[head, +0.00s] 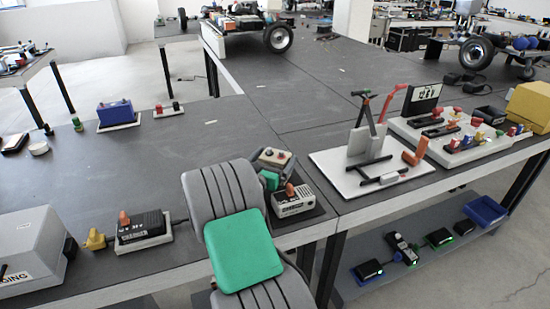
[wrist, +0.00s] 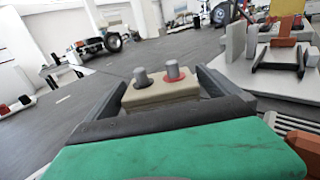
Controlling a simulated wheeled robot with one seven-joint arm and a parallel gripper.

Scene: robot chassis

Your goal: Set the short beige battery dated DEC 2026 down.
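A short beige battery (wrist: 160,92) with two terminal posts, one with a red ring, sits between the fingers of my gripper (wrist: 160,95) in the wrist view. Both fingers lie close against its sides, and the gripper looks shut on it. In the head view the battery (head: 274,157) shows at the end of my arm, above the dark table near its front edge. Its lower part is hidden by my gripper, so I cannot tell whether it touches the table. No date is readable.
A grey device with an orange clip (head: 293,203) stands just right of my gripper. A black charger (head: 143,230) is to the left, and a white board with a stand (head: 345,178) to the right. A blue battery (head: 115,112) is farther back left. The table (head: 200,145) behind is clear.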

